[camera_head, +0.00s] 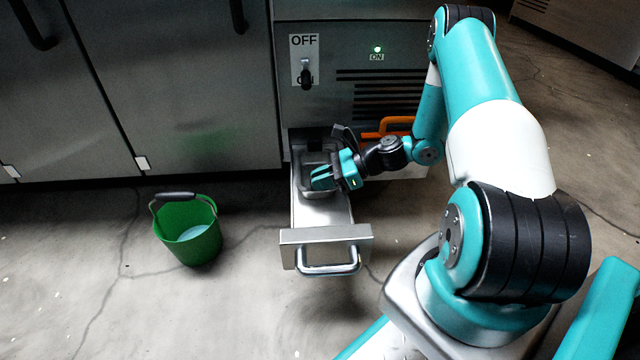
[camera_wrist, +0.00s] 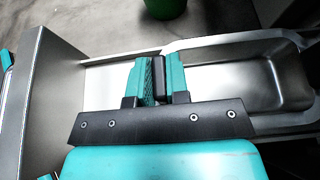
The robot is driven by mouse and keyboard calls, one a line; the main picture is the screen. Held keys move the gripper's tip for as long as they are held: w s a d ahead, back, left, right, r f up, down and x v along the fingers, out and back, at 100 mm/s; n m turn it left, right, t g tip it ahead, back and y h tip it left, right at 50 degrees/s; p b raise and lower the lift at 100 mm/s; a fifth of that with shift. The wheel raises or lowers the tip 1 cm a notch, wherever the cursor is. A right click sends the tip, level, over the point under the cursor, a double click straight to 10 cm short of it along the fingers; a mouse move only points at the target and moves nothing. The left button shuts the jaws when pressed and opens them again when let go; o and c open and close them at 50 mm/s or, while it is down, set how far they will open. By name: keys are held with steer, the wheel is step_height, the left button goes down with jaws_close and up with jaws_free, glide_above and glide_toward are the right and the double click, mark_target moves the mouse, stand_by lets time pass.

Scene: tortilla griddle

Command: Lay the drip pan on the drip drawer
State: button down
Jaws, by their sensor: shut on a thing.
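The drip drawer (camera_head: 320,212) is pulled out from the cabinet, with its metal front and bar handle toward me. The metal drip pan (camera_head: 313,159) is at the drawer's back part, within its outline. In the wrist view the pan (camera_wrist: 245,85) is a shallow tray at the right, and the bare drawer floor (camera_wrist: 105,85) shows at the left. My gripper (camera_head: 322,179) is shut on the pan's dark grip at its near end; its fingers (camera_wrist: 158,80) show in the wrist view. I cannot tell whether the pan touches the drawer floor.
A green bucket (camera_head: 188,232) with a dark handle grip stands on the floor left of the drawer. An orange handle (camera_head: 388,126) is just right of my gripper. The floor between bucket and drawer is clear.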

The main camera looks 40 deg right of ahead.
steer(key=c, duration=1.5)
jaws_free()
steer(key=shift+f, duration=0.1)
steer(key=shift+c, duration=0.2)
steer(key=o, duration=0.4)
steer(key=shift+o, duration=0.2)
